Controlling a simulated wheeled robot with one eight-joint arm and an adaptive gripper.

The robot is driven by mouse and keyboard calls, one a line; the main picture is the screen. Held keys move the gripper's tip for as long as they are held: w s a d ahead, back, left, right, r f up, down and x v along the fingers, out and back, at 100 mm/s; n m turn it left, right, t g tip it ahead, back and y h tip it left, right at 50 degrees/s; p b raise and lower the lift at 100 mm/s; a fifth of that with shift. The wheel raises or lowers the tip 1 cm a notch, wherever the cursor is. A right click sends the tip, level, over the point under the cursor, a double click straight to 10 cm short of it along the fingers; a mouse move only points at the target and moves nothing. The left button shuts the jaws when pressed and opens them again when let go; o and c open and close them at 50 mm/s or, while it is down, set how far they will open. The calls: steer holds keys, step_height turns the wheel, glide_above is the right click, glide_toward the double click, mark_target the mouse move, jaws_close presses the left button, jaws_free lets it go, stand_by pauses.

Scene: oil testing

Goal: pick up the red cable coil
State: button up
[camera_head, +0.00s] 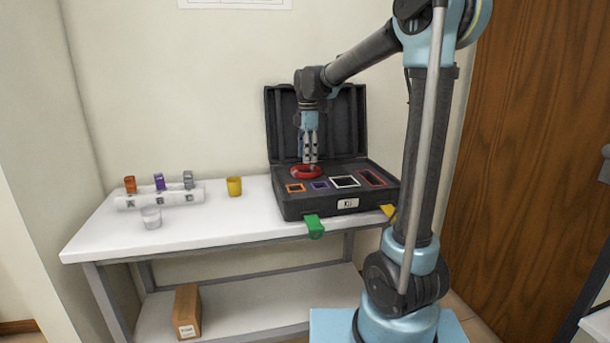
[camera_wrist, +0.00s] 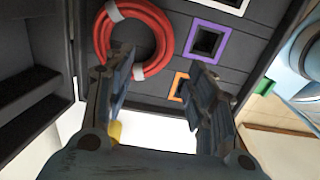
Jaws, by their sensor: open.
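The red cable coil (camera_head: 306,172) lies flat in the open black case (camera_head: 300,209), at the left side of its tray. In the wrist view the coil (camera_wrist: 168,38) is a red ring with grey bands around it, at the upper left. My gripper (camera_head: 311,160) points down at the coil from above. In the wrist view my gripper (camera_wrist: 168,68) has its two fingers spread apart with nothing between them. The left fingertip overlaps the lower part of the ring in the picture. I cannot tell whether it touches the coil.
The case holds orange (camera_head: 295,188), purple (camera_head: 320,185), white (camera_head: 345,181) and red-framed (camera_head: 371,178) slots. Its raised lid (camera_head: 345,125) stands behind my gripper. A yellow cup (camera_head: 234,187) and a white rack (camera_head: 160,198) with vials stand to the left on the white table (camera_head: 200,229).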

steer(key=shift+d+f, duration=0.15)
steer(key=shift+f, duration=1.65)
steer(key=shift+d+f, duration=0.15)
steer(key=shift+f, duration=1.65)
steer(key=c, duration=1.2)
